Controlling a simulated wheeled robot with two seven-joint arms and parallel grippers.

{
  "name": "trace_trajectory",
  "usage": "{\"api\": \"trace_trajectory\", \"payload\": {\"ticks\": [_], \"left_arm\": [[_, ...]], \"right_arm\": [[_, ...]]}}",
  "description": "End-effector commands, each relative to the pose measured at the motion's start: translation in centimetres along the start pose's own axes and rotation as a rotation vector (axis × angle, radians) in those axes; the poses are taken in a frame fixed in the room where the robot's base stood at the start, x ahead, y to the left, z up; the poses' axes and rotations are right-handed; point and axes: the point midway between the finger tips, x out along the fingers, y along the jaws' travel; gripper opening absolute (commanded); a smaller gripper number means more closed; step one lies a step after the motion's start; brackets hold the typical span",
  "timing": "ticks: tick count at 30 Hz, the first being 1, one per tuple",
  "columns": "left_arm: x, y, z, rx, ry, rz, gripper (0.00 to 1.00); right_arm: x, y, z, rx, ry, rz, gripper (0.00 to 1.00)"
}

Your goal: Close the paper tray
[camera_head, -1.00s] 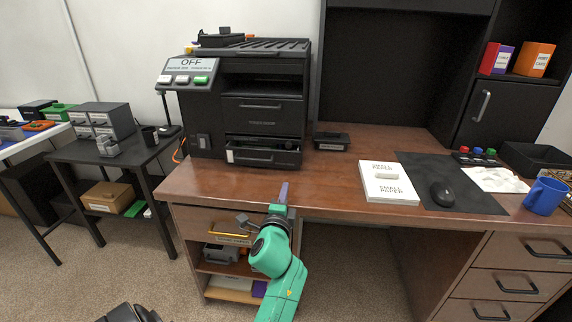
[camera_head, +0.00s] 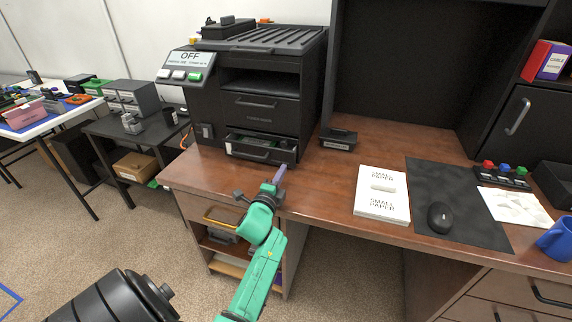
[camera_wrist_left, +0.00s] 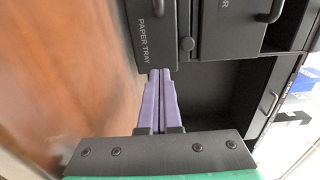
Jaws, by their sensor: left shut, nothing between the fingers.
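The paper tray (camera_head: 262,150) is the lowest drawer of the black printer (camera_head: 262,108) on the desk. It stands partly pulled out, with its inside showing behind the front panel. In the left wrist view its labelled front (camera_wrist_left: 145,30) is close ahead. My left gripper (camera_head: 281,170) is shut and empty, in front of the tray's right end, at the desk's front edge. In the left wrist view the purple fingers (camera_wrist_left: 160,75) point at the tray front; I cannot tell whether they touch it. My right gripper is not in view.
A small black box (camera_head: 338,139) stands right of the printer. A small-paper stack (camera_head: 383,195), a dark mat (camera_head: 455,205) and a mouse (camera_head: 440,217) lie farther right. The desk (camera_head: 325,185) is clear between printer and paper stack. A side table (camera_head: 125,130) stands left.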

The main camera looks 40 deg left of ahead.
Motion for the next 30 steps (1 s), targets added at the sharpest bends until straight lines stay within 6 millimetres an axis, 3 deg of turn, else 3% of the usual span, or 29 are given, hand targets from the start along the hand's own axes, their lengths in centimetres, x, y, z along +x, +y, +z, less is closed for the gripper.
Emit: {"api": "trace_trajectory", "payload": {"ticks": [3,7,19,26,30], "left_arm": [[2.4,-0.1,0.0,-0.001,0.000,-0.002,0.00],[3.9,-0.1,0.0,0.000,0.000,-0.002,0.00],[4.5,0.1,0.0,0.000,0.000,-0.001,0.00],[7.7,0.5,-0.1,0.001,0.002,-0.003,0.00],[7.7,0.1,-0.1,0.000,0.002,0.001,0.00]], "right_arm": [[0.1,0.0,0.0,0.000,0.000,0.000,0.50],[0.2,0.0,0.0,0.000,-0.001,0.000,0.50],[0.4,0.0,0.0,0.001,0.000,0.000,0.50],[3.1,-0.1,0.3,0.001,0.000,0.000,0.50],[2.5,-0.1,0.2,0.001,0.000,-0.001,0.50]]}}
